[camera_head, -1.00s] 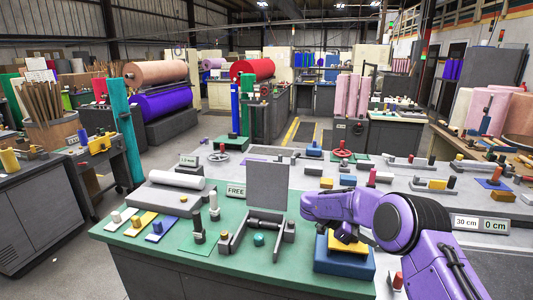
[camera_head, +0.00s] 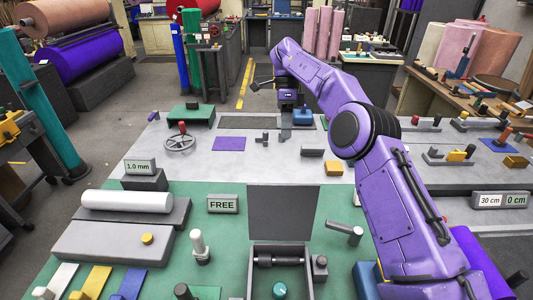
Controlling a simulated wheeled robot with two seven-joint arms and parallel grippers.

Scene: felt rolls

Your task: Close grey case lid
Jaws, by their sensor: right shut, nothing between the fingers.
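The grey case (camera_head: 250,283) stands at the front middle of the green mat, open. Its flat grey lid (camera_head: 283,212) stands upright at the case's far side. Inside are a dark roller (camera_head: 279,261) and a teal knob (camera_head: 280,290). My right arm reaches past the case on its right, to the far side of the table. My right gripper (camera_head: 287,121) points down there, well beyond the lid and apart from it, shut and empty. Its fingertips are small and dark in the view. My left gripper is not in view.
A white roll (camera_head: 139,200) rests at the left. A blue block (camera_head: 303,117) is beside my right gripper.

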